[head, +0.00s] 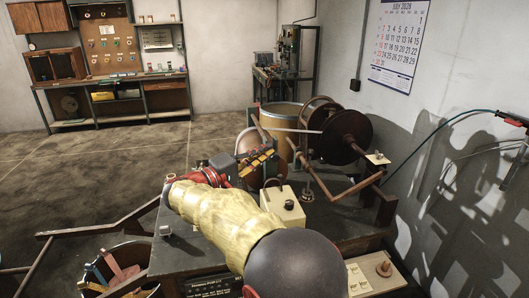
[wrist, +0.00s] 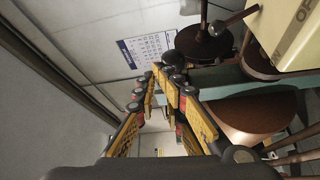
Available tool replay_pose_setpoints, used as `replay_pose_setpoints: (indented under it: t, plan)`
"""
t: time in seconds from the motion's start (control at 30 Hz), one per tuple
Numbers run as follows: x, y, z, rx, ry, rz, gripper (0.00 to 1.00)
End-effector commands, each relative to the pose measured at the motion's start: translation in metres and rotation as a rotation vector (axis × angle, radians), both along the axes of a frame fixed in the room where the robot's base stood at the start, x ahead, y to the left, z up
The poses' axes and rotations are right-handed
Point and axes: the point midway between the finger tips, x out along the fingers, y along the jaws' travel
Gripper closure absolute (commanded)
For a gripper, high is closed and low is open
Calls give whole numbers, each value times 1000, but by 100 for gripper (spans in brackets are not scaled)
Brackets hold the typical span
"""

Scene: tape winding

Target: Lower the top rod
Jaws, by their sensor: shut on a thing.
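My gripper (head: 262,160) reaches over the winding machine on the bench. A brown rod (head: 264,130) slants down to its fingertips in the head view. In the wrist view the yellow-padded fingers of my gripper (wrist: 165,75) close together at a dark rounded end (wrist: 173,59). I take this to be the top rod, but the fingers hide most of the contact. A pale thin rod (head: 298,130) runs across toward a dark disc (head: 347,136), which also shows in the wrist view (wrist: 200,46). Another rod with a round knob (wrist: 217,28) stands apart from the fingers.
A cream box (head: 284,208) with a knob is close below my arm. A brown crank-like bar (head: 345,188) is to the right. A bin of coloured strips (head: 118,272) is at lower left.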

Motion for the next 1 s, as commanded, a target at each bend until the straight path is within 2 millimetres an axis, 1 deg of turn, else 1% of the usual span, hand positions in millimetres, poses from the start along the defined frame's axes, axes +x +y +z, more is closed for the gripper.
replay_pose_setpoints:
  t: [0.03, 0.17, 0.23, 0.5, 0.7, 0.83, 1.0]
  plan:
    - [0, 0, -18, -6, 26, -3, 100]
    - [-7, 8, -19, -6, 27, -1, 100]
    - [-14, 15, -19, -7, 25, 1, 100]
    - [-54, 53, -12, -2, 8, 2, 100]
    - [-77, 75, -10, -1, 2, 2, 100]
    - [-84, 81, -10, 0, 0, 0, 100]
    - [-87, 84, -9, 1, -1, 0, 100]
